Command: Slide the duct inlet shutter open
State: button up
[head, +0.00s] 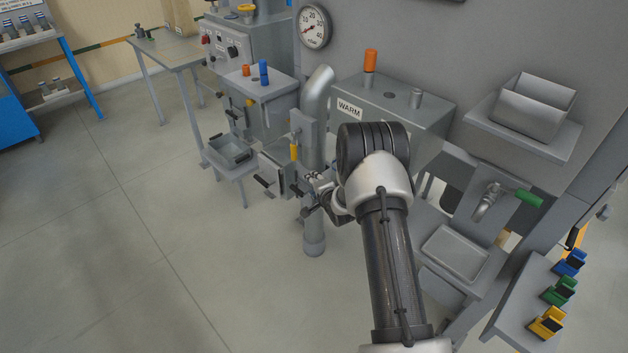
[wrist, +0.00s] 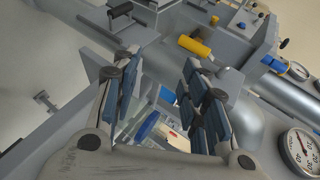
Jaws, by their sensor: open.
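The duct (head: 314,150) is an upright grey pipe with a bent top in the head view. A flat grey housing (head: 302,127) is fixed to its left side, with a yellow handle (head: 294,152) below. I take this handle to be the shutter's; whether the shutter is open cannot be told. The yellow handle shows in the wrist view (wrist: 195,46), beyond my fingertips and right of the gap between them. My gripper (wrist: 160,68) is open, with nothing between its pads. In the head view my gripper (head: 318,190) is beside the duct's lower part, which it partly hides.
A grey box labelled WARM (head: 390,98) stands right of the duct. A small open tray (head: 232,150) and black-handled fittings stand to its left. A pressure gauge (head: 314,27) is above; it also shows in the wrist view (wrist: 300,152). The floor at front left is clear.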

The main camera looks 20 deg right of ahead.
jog(key=shift+n+g, duration=0.3)
jog(key=shift+n, duration=0.3)
jog(key=shift+s+a+r, duration=0.15)
jog(key=shift+a+r, duration=0.05)
jog(key=shift+r, duration=0.95)
jog(key=shift+s+a+r, duration=0.15)
jog(key=shift+r, duration=0.95)
jog(key=shift+f, duration=0.1)
